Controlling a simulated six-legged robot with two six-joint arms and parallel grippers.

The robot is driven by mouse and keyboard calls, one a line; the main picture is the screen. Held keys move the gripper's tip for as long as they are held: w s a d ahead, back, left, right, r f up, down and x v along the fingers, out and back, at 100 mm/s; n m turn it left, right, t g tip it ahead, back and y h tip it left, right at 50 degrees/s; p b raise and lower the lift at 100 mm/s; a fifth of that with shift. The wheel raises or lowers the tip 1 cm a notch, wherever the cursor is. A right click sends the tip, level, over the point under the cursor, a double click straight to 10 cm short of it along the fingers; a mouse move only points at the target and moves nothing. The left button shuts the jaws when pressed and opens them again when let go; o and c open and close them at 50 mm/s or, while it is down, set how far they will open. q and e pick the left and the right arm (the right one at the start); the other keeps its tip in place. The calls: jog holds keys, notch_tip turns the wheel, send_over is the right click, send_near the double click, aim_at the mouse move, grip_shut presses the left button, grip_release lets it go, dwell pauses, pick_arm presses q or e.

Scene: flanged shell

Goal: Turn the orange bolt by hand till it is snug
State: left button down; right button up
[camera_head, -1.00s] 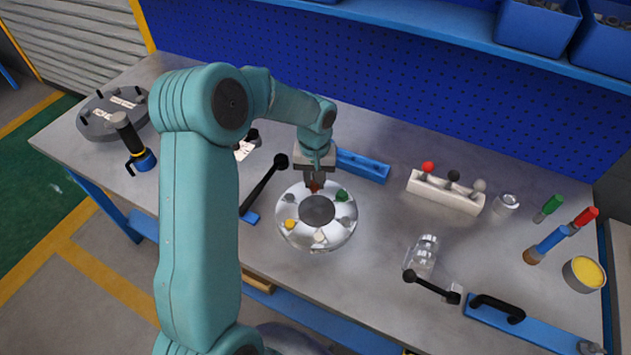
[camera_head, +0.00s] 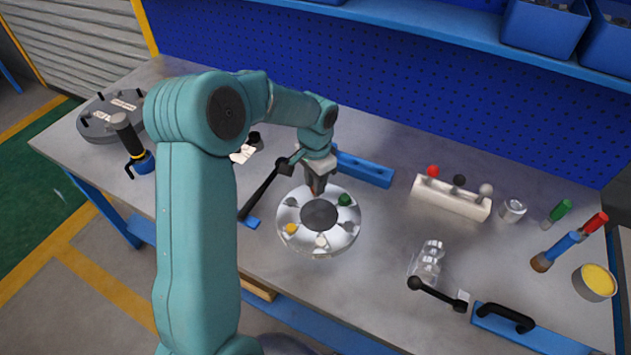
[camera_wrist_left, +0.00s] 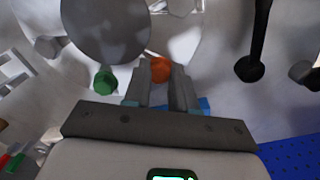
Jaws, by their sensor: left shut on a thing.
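The round silver flange (camera_head: 343,237) lies on the workbench with a dark disc (camera_head: 319,215) at its centre. Coloured bolts sit around its ring: a green one (camera_head: 344,200), a yellow one (camera_head: 291,229) and a whitish one (camera_head: 321,241). My left gripper (camera_head: 317,190) reaches down to the far edge of the ring. In the left wrist view my left gripper (camera_wrist_left: 161,86) is shut on the orange bolt (camera_wrist_left: 160,69), whose head shows between the fingertips. The green bolt (camera_wrist_left: 105,82) is close beside. The orange bolt's lower part is hidden. My right gripper is not in view.
A black-handled bar (camera_head: 262,190) lies left of the flange, and a blue block (camera_head: 363,168) lies behind it. A white rack with coloured knobs (camera_head: 450,200), a clear part (camera_head: 426,262) and a blue tool (camera_head: 560,250) are to the right. Bench in front is clear.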

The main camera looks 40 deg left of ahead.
pick_arm(q)
jog(key=shift+w+a+r+m, duration=0.1)
jog(key=shift+w+r+m, duration=0.15)
jog(key=shift+m, duration=0.25)
jog(key=c, duration=0.9)
grip_release()
jog(key=shift+s+f, duration=0.1)
jog(key=shift+s, duration=0.05)
notch_tip(320, 180, up, 16)
jog(key=shift+r+b, duration=0.2)
jog(key=shift+b, duration=0.1)
